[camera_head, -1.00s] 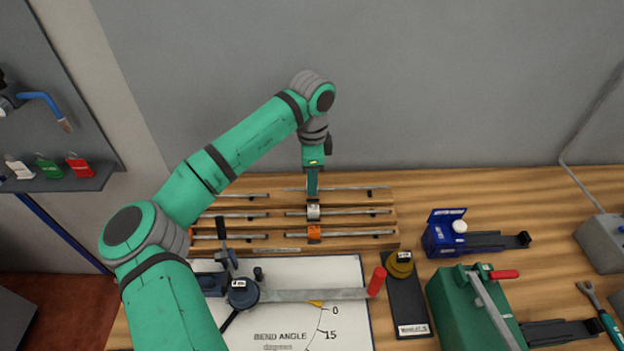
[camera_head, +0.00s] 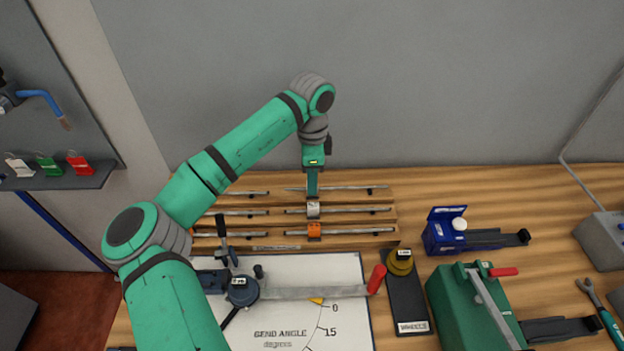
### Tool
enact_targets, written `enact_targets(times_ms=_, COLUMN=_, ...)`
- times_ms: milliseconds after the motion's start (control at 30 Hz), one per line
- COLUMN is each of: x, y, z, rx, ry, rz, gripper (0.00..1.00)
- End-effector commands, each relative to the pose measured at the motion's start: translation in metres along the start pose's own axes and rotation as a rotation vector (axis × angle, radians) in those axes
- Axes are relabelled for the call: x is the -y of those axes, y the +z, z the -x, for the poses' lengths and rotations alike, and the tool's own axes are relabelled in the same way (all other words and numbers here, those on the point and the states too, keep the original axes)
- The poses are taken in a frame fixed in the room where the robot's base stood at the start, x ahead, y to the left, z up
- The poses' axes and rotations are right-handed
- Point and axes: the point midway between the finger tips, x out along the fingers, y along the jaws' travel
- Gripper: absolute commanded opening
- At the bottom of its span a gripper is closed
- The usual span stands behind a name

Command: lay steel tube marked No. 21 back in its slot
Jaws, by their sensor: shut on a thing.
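My gripper (camera_head: 312,190) points down at the back row of the wooden rack (camera_head: 391,216). It is shut on a steel tube (camera_head: 350,188), which lies level along the rack's back right row. No number can be read on the tube, and the jaws hide part of it. I cannot tell whether the tube rests in the slot or is just above it. More steel tubes lie in the rack, including a middle right one (camera_head: 365,209) with a grey tag and a front right one (camera_head: 365,233) with an orange tag.
A bending tool with a red-ended lever (camera_head: 376,279) lies over the bend angle board (camera_head: 345,265) in front of the rack. A labelled black stand (camera_head: 408,305), a blue box (camera_head: 437,238) and a green machine (camera_head: 460,310) stand to the right. Bare bench lies right of the rack.

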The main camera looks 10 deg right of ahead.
Motion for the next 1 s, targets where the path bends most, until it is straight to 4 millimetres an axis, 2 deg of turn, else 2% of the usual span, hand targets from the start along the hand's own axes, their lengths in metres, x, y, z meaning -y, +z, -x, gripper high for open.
enact_targets(times_ms=733, x=0.0000, y=0.0000, z=-0.0094, rx=0.000, ry=0.000, rz=0.000, gripper=0.00)
enact_targets(times_ms=767, x=0.0000, y=0.0000, z=-0.0091, rx=0.000, ry=0.000, rz=0.000, gripper=0.23)
enact_targets(times_ms=800, x=0.0000, y=0.0000, z=-0.0091, rx=0.000, ry=0.000, rz=0.000, gripper=0.33)
enact_targets(times_ms=833, x=0.0000, y=0.0000, z=-0.0091, rx=0.000, ry=0.000, rz=0.000, gripper=0.38)
enact_targets(times_ms=1000, x=0.0000, y=0.0001, z=-0.0091, rx=0.000, ry=0.000, rz=0.000, gripper=0.38)
